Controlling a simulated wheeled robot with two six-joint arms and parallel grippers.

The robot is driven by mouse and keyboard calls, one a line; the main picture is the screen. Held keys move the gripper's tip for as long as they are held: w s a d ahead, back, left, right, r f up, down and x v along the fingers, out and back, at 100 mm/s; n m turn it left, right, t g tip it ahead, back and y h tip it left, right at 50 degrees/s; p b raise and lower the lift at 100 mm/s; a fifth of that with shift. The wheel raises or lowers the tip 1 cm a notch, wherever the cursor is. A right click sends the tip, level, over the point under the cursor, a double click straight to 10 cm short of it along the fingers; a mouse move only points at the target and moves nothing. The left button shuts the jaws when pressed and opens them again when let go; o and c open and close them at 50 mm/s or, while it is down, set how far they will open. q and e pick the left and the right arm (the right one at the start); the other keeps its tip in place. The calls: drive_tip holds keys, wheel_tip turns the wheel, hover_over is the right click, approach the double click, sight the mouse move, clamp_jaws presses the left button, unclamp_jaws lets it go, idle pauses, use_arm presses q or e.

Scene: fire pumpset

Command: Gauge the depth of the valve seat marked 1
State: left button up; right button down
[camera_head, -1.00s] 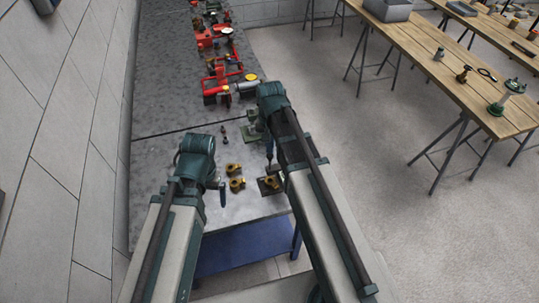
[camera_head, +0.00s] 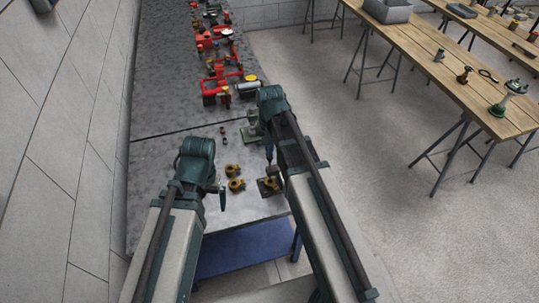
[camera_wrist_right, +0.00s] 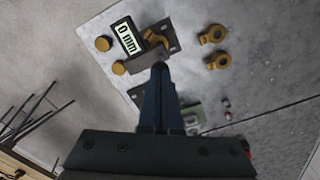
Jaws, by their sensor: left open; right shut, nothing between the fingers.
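Two brass ring-shaped fittings lie on the grey bench, one behind (camera_head: 232,170) and one in front (camera_head: 236,184). They also show in the right wrist view, upper (camera_wrist_right: 212,35) and lower (camera_wrist_right: 219,62). A brass part (camera_wrist_right: 154,40) sits on a dark plate (camera_wrist_right: 176,44), beside a display reading "0 mm" (camera_wrist_right: 127,39). My right gripper (camera_wrist_right: 159,68) is shut and empty, its tips over the dark plate's edge; contact is unclear. It shows in the head view (camera_head: 269,155). No mark 1 is legible.
A green fixture (camera_head: 251,133) stands farther back. Red pump parts (camera_head: 222,80) fill the bench's far part. A wall borders the bench on the left. A wooden table (camera_head: 440,65) stands across open floor.

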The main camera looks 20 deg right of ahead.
drive_tip(key=shift+f+b, duration=2.1)
drive_tip(key=shift+f, duration=0.05)
drive_tip(key=shift+r, duration=0.1)
idle(0.4)
wheel_tip(320, 180, up, 7)
drive_tip(key=p, duration=0.7)
idle(0.5)
drive_tip(key=shift+s+a+f, duration=0.15)
drive_tip(key=shift+f, duration=0.1)
drive_tip(key=s+a+f+n+h+b, duration=0.1)
drive_tip(key=s+a+f+n+b, duration=0.8)
drive_tip(key=s, duration=0.5)
drive_tip(key=shift+a+f+b, duration=0.6)
drive_tip(key=shift+f+b, duration=0.35)
drive_tip(key=shift+b, duration=0.25)
